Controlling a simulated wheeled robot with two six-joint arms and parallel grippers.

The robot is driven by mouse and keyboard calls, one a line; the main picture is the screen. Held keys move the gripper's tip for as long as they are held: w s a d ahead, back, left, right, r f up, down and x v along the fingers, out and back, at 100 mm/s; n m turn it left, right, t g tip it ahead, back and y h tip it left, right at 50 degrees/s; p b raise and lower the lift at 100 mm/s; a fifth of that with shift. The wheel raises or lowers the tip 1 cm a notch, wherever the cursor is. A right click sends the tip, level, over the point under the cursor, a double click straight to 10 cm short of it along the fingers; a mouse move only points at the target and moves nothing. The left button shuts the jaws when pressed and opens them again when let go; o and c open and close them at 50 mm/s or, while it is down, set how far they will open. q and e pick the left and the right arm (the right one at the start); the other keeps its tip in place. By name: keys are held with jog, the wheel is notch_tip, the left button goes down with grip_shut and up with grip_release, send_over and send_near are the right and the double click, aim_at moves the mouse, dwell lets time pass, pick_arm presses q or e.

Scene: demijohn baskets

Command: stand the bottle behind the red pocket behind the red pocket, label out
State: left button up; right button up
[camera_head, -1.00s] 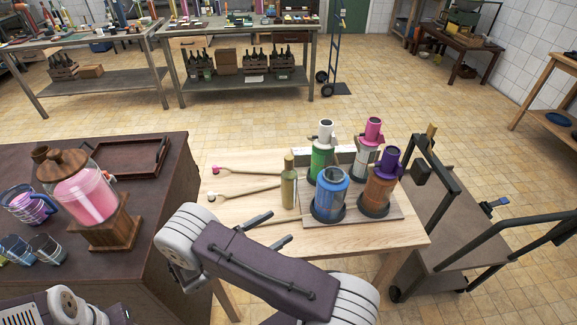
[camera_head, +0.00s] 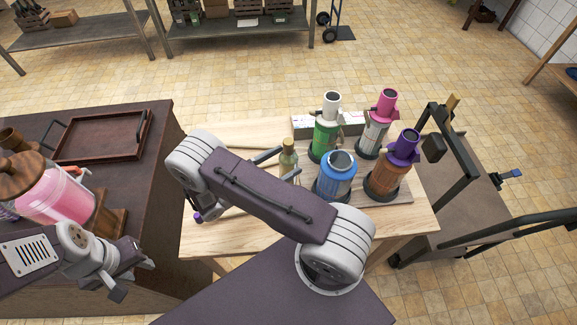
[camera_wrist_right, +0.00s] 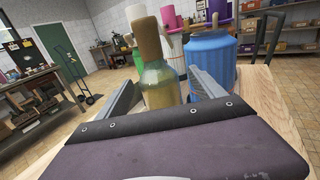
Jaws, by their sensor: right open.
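The bottle (camera_head: 288,158) is pale green glass with a cork-coloured top and stands upright on the wooden table. It also shows in the right wrist view (camera_wrist_right: 160,82). Its lower half looks yellowish; I cannot tell whether that is a label. My right gripper (camera_head: 279,167) is open, its fingers on either side of the bottle; contact is not clear. My left gripper (camera_head: 133,278) is open and empty at the lower left. A blue ribbed canister (camera_head: 336,178) stands right of the bottle. I cannot identify a red pocket.
Canisters with a green body (camera_head: 324,138), pink top (camera_head: 386,104) and purple top (camera_head: 404,146) share a board with the blue one. A dark counter with a tray (camera_head: 100,138) and a pink jar (camera_head: 55,190) is left. A cart (camera_head: 470,195) stands right.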

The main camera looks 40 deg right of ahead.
aim_at(296, 155)
jog(key=d+p, duration=0.1)
jog(key=d, duration=0.3)
jog(key=shift+d+f+p, duration=0.15)
jog(key=shift+d+p, duration=0.1)
jog(key=shift+p, duration=0.05)
jog(key=shift+w+d+f, duration=0.15)
jog(key=shift+d, duration=0.2)
jog(key=shift+a, duration=0.1)
jog(key=c, duration=0.9)
grip_shut()
